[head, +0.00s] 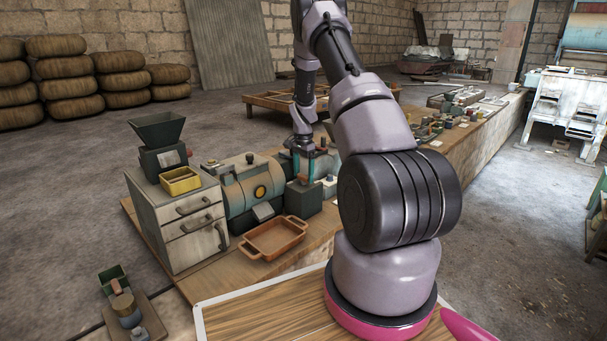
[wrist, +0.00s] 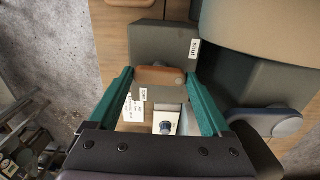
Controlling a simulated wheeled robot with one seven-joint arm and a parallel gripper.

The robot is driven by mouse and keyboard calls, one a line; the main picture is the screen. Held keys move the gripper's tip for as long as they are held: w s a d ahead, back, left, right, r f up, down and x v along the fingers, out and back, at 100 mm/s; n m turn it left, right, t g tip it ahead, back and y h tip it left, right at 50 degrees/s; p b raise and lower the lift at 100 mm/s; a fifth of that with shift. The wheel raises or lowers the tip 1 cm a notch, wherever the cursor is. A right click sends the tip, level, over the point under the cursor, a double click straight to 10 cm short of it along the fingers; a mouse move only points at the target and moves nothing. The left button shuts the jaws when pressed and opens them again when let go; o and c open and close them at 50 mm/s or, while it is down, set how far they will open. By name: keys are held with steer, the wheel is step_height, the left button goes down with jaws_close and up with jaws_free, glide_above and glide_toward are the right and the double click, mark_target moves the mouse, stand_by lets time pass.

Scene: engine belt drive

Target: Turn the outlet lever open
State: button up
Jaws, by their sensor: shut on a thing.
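The outlet lever's brown-orange handle (wrist: 160,77) shows in the wrist view, between the teal fingertips of my gripper (wrist: 161,82). The fingers are shut on it, one on each side. A small label reading "SHUT" (wrist: 194,48) is on the grey block beyond the handle, to the right. Another small label, seemingly "OPEN" (wrist: 143,95), lies nearer, just below the handle. The handle sits between the two labels. In the head view my gripper (head: 308,169) points down over a dark grey block (head: 304,201) beside the green machine; the lever is mostly hidden there.
The green drum-shaped machine (head: 253,190) stands left of the block. A brown tray (head: 271,239) lies in front. A cabinet (head: 178,222) holds a hopper (head: 157,130) and yellow bin (head: 181,182).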

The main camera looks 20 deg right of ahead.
steer(key=m, duration=0.8)
steer(key=shift+m, duration=0.3)
steer(key=m, duration=0.4)
steer(key=shift+m, duration=0.3)
steer(key=m, duration=0.4)
steer(key=shift+m, duration=0.4)
steer(key=o, duration=1.2)
steer(key=shift+c, duration=0.2)
steer(key=shift+r, duration=0.15)
